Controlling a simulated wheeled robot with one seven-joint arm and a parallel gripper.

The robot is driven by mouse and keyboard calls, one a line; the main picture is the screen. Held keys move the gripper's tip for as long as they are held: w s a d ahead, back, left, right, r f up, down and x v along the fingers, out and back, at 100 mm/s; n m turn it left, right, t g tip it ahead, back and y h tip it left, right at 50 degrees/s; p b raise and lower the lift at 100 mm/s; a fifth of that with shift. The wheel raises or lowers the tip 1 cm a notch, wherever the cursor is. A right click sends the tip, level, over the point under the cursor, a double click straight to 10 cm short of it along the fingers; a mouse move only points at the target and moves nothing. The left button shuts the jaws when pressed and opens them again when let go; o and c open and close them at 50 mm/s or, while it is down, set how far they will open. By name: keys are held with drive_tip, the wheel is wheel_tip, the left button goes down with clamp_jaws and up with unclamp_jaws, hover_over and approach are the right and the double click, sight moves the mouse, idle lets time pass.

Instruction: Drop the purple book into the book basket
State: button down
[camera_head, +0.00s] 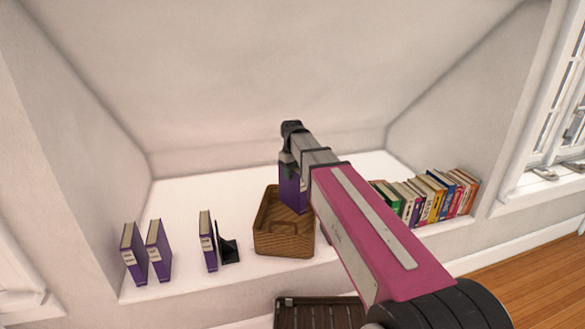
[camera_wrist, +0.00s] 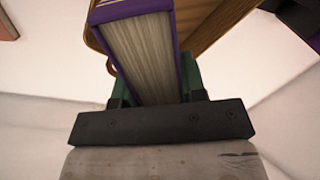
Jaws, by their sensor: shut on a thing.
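My arm hides the basket's right side in the head view.
Several similar purple books (camera_head: 134,254) stand on the left of the white ledge (camera_head: 180,277), one beside a black bookend (camera_head: 229,250). A row of colourful books (camera_head: 430,197) stands at right. A dark slatted piece (camera_head: 315,312) is below the ledge. The ledge behind the basket is clear.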

wheel_tip(320, 180, down, 3)
drive_tip(key=shift+r, duration=0.1)
idle(0.3)
drive_tip(key=c, duration=0.6)
unclamp_jaws()
wheel_tip(320, 180, up, 11)
drive_tip(key=shift+f, duration=0.1)
